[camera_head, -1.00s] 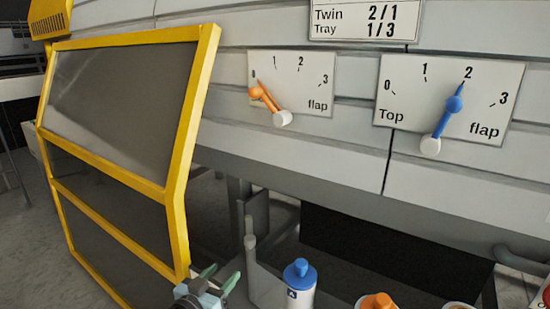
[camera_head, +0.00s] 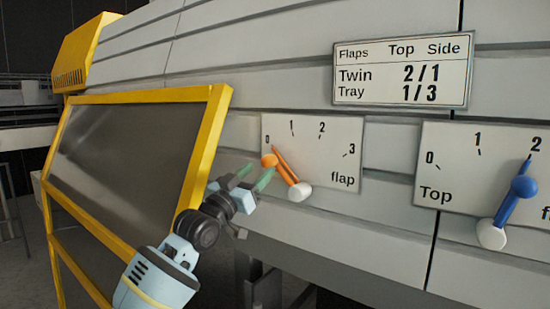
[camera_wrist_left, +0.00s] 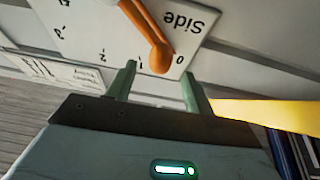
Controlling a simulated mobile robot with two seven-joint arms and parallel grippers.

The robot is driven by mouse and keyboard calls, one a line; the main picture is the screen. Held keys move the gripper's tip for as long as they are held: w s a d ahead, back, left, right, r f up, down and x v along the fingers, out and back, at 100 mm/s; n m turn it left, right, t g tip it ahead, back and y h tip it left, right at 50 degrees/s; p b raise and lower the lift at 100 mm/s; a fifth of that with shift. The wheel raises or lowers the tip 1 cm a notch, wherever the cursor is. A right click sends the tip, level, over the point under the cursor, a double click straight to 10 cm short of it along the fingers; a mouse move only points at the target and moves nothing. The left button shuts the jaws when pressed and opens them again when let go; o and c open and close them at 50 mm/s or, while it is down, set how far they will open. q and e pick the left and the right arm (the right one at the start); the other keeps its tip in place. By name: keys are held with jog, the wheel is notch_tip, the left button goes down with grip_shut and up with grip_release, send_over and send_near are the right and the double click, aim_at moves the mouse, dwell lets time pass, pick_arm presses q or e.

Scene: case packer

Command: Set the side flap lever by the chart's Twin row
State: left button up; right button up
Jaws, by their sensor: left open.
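The chart (camera_head: 402,74) reads Top 2 and Side 1 in its Twin row. The side flap dial (camera_head: 330,150) is a white plate marked 0 to 3; its word "Side" shows in the left wrist view (camera_wrist_left: 185,20). Its orange lever (camera_head: 284,170) runs up-left from a white pivot and points at or close to 0, left of the 1 mark. My left gripper (camera_head: 256,174) is open at the left of the lever's knob. In the left wrist view the orange knob (camera_wrist_left: 160,57) sits ahead of and between the green fingertips (camera_wrist_left: 157,78); contact is not clear. My right gripper is not seen.
The Top flap dial (camera_head: 450,160) is at the right, its blue lever (camera_head: 518,195) pointing to 2. A yellow-framed guard door (camera_head: 215,125) stands close to the left of my left arm. The panel between the two dials is clear.

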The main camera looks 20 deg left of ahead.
aim_at(273, 158)
pick_arm(q)
jog(key=x, duration=0.6)
jog(key=shift+d+f, duration=0.1)
jog(key=shift+b+x, duration=0.35)
jog(key=shift+x, duration=0.5)
grip_shut()
